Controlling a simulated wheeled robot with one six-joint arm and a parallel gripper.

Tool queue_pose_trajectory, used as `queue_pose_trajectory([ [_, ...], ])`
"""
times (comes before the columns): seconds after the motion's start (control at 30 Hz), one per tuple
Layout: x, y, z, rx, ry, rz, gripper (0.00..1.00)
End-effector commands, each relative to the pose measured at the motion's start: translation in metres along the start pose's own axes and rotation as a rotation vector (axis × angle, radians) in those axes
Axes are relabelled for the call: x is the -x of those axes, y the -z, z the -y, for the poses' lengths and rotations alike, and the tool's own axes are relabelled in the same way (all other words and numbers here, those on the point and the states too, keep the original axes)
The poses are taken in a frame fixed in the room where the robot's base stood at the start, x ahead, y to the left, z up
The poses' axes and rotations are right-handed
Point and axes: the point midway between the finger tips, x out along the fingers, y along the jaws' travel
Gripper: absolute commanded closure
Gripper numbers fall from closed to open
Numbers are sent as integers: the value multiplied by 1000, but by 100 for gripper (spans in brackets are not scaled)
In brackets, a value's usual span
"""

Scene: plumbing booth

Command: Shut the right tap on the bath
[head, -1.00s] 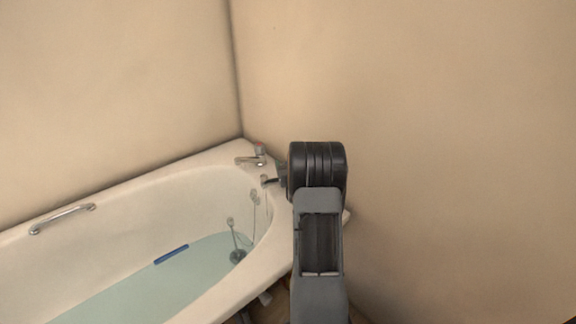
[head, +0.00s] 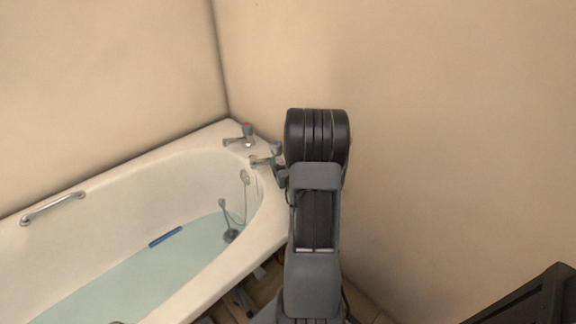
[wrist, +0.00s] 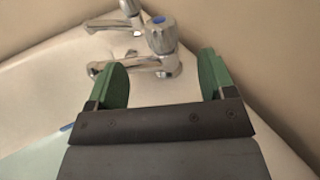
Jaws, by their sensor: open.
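The right tap (head: 273,153) is chrome with a blue-marked top and stands at the bath's tap end, close to my arm. In the wrist view the same tap (wrist: 163,42) has its clear, faceted handle upright just beyond my fingers, with its spout pointing left. My gripper (wrist: 163,82) is open and empty, its green fingertips spread on either side of the tap's line, short of the handle. In the head view my arm mostly hides it. The other tap (head: 243,135), with a reddish top, stands further back. I cannot tell whether water runs from either spout.
The bath (head: 140,155) holds water, with a blue object (head: 166,237) in it. A grab rail (head: 52,207) is on the far rim. Walls stand close behind and to the right of the taps. A dark object (head: 530,303) is at lower right.

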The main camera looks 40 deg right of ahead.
Motion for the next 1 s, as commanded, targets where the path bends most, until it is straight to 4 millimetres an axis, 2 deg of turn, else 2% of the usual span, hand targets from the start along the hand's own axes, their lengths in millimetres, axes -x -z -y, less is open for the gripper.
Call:
queue_pose_trajectory([
  [0.1,16,-1,1,-1,3,-1,24],
  [0.27,28,0,0,-1,0,-1,24],
  [0.7,32,1,2,0,4,1,24],
  [0.77,35,7,11,0,25,1,24],
  [0.87,36,16,46,27,61,31,24],
  [0.9,33,16,56,43,32,49,24],
  [1.0,28,10,69,60,-71,72,24],
])
